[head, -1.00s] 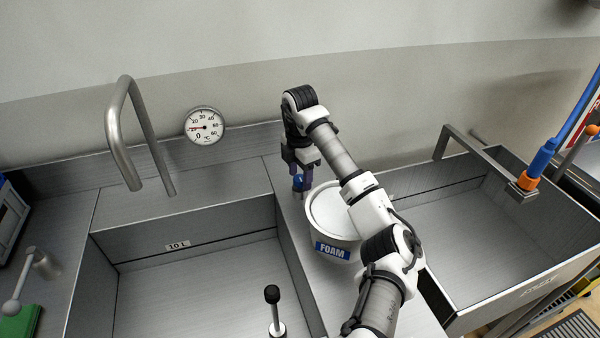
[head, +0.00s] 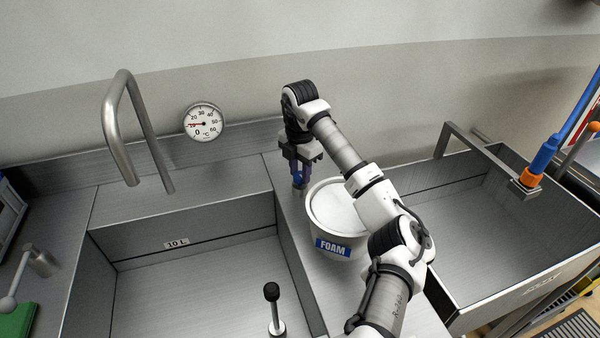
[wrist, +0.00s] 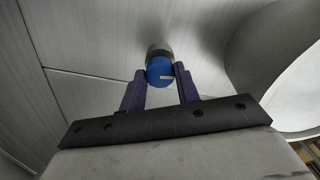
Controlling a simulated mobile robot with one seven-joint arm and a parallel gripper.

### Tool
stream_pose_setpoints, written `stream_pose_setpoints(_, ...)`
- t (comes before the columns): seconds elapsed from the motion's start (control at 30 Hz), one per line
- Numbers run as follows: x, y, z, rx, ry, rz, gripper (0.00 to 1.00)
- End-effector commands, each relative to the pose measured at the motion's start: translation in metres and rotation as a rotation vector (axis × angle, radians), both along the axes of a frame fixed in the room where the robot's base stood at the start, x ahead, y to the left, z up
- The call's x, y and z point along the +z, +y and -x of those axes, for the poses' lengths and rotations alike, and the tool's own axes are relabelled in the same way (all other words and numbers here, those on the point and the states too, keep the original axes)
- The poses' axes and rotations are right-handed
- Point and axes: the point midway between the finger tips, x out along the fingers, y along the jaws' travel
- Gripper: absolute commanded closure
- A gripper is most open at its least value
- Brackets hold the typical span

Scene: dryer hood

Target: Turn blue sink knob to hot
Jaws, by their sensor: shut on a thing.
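The blue sink knob (wrist: 160,70) sits on a short metal stem on the steel counter, with a pale mark on its top. In the head view the knob (head: 298,183) is small and mostly hidden by my gripper (head: 299,180), which points down at it. In the wrist view my gripper's two purple fingers (wrist: 160,78) are at the knob's left and right sides, shut on it. The round dial gauge (head: 204,122) on the wall reads in °C, its red needle pointing left near the low numbers.
A white FOAM tub (head: 337,212) stands close to the right of the knob, under my arm. A bent faucet pipe (head: 118,120) rises at the left. A deep sink basin (head: 190,242) lies left of the knob, and another basin (head: 480,230) lies right.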

Motion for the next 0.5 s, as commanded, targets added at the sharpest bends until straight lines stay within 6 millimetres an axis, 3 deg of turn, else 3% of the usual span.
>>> stream_pose_setpoints(0.5,-0.0022,-0.0008,-0.0006,0.481,-0.001,0.003,0.91)
